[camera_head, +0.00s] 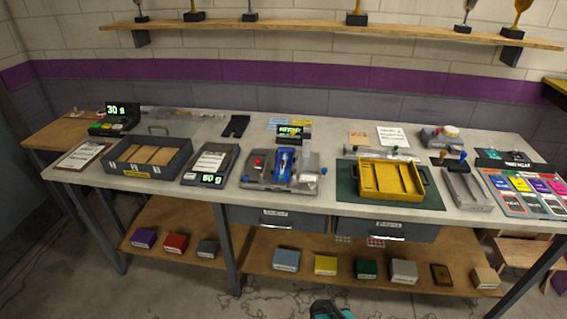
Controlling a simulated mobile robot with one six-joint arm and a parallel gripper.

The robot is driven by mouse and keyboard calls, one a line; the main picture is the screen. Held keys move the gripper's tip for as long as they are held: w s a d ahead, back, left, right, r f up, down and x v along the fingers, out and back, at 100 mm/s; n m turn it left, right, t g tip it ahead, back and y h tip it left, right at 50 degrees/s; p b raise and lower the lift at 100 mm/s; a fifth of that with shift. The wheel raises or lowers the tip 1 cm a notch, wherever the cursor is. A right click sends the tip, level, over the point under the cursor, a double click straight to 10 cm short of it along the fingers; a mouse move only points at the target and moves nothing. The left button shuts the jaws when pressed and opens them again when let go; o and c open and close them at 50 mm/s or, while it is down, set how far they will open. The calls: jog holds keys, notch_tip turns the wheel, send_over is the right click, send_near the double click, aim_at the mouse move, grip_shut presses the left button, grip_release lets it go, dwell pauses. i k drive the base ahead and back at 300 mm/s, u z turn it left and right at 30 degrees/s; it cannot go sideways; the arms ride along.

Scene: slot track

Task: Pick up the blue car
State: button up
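The blue car (284,161) is small and sits nose-to-back in a grey fixture (254,184) near the middle of the workbench. A red knob stands to its left and a pale block to its right. Only a dark and teal tip, likely my gripper (328,311), shows at the bottom edge. It is well in front of the bench and low, far from the car. Its fingers cannot be made out, so I cannot tell whether it is open or shut.
A grey scale with a display (210,163) lies left of the fixture. A yellow tray (391,194) on a green mat stands to the right. A small display (293,134) stands behind the car. The workbench (225,202) has drawers and a lower shelf with several coloured boxes.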

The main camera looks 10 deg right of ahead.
aim_at(285, 158)
jog(key=k, duration=0.65)
jog(key=u, duration=0.6)
jog(key=i, duration=1.5)
jog(key=z, duration=0.1)
